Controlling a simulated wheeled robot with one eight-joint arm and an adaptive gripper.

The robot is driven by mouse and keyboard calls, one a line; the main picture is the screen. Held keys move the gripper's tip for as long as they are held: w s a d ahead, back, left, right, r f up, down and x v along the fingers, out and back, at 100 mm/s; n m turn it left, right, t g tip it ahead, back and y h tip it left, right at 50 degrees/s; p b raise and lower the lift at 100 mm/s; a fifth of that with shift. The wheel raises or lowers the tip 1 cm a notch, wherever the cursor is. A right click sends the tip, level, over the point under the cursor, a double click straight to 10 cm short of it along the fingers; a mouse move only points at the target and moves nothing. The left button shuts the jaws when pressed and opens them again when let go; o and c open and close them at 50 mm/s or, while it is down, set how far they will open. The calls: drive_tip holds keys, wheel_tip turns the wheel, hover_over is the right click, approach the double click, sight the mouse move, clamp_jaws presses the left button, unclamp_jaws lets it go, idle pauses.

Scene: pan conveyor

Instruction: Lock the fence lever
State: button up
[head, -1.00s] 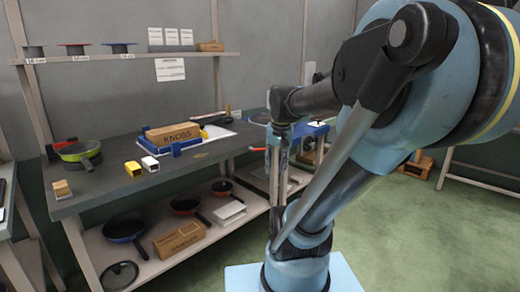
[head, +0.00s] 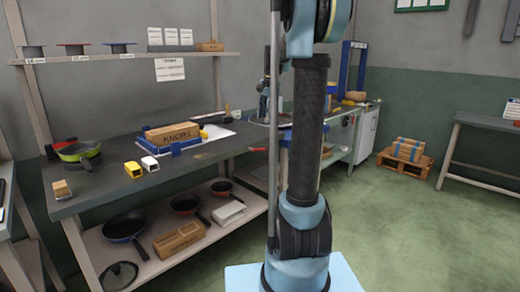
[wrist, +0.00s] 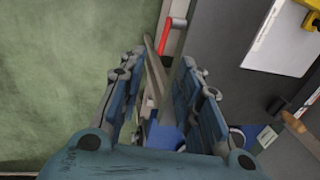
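A lever with a red handle (wrist: 173,36) sticks out at the table's edge in the wrist view, just beyond my fingertips. In the head view its red handle (head: 257,149) shows at the bench's front edge, left of my arm. I cannot tell for sure that it is the fence lever, or its lock state. My gripper (wrist: 160,64) is open, its two blue fingers wide apart with nothing held. The red handle lies ahead of the gap, apart from both fingers. A blue fixture (wrist: 165,135) shows below, partly hidden by my gripper. In the head view my arm hides much of this area.
The bench (head: 110,170) holds a box marked KNOBS (head: 172,132), a green pan (head: 80,152) and small yellow and white blocks. The green floor is open at right, before a pallet (head: 405,163).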

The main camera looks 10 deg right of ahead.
drive_tip(key=w+f, duration=0.1)
drive_tip(key=f, duration=0.4)
drive_tip(key=w+a+f, duration=0.1)
drive_tip(key=f, duration=0.5)
drive_tip(key=w+f, duration=0.2)
drive_tip(key=f, duration=0.4)
drive_tip(key=shift+a, duration=0.35)
clamp_jaws()
